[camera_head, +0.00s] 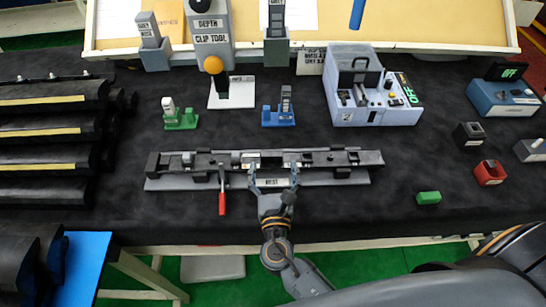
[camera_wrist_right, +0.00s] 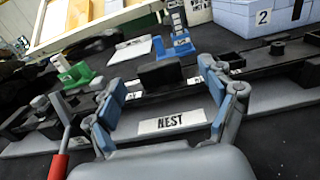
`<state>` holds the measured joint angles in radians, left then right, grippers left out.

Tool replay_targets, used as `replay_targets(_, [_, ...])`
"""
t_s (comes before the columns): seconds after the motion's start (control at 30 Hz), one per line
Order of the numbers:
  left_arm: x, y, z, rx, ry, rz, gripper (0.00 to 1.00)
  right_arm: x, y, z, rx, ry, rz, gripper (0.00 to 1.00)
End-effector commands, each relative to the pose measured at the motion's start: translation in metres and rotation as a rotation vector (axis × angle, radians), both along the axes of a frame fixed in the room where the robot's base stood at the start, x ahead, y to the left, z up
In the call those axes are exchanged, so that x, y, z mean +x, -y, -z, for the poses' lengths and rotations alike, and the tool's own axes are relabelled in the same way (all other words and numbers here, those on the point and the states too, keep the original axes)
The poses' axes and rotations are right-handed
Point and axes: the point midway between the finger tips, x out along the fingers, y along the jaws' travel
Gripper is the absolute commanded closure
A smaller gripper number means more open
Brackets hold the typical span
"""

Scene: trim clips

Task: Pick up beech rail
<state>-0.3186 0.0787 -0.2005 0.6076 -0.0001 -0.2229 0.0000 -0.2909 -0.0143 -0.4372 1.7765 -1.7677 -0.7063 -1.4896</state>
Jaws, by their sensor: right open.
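A long dark bar (camera_head: 330,157) lies across the nest fixture (camera_head: 160,184), a grey base with clamps and a "NEST" label. I cannot make out a beech-coloured rail for certain. My right gripper (camera_head: 274,170) is at the front of the fixture's middle, its two fingers spread around the label area. In the right wrist view the open gripper (camera_wrist_right: 160,92) has the NEST plate (camera_wrist_right: 172,122) showing between its fingers, with a dark block (camera_wrist_right: 160,75) just beyond. Nothing is held. My left gripper is not in view.
A red-handled lever (camera_head: 222,200) sticks out at the fixture's front left. Dark trims with yellow strips (camera_head: 40,134) are stacked at the left. Behind stand a green holder (camera_head: 181,120), a blue holder (camera_head: 279,118) and a grey machine (camera_head: 372,112). A green block (camera_head: 428,198) lies at right.

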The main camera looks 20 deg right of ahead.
Motion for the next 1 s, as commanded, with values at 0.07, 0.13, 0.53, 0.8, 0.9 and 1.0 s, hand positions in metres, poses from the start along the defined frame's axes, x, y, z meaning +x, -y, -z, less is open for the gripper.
replay_targets(0.07, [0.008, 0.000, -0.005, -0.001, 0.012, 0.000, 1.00, 0.008, 0.001, -0.002, 0.000, 0.001, 0.000, 0.17])
replay_targets(0.13, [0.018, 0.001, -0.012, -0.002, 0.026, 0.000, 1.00, 0.018, 0.003, -0.004, -0.001, 0.002, 0.001, 0.17])
replay_targets(0.53, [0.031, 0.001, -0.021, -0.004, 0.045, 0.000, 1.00, 0.051, 0.011, 0.001, 0.000, -0.001, 0.001, 0.17])
replay_targets(0.8, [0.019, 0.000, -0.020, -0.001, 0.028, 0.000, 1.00, 0.050, 0.011, 0.001, 0.001, -0.001, 0.000, 0.48])
replay_targets(0.9, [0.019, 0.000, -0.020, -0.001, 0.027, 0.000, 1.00, 0.050, 0.011, 0.001, 0.001, 0.000, 0.000, 0.68])
replay_targets(1.0, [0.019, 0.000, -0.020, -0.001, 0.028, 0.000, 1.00, 0.050, 0.011, 0.001, 0.000, -0.001, 0.000, 0.88])
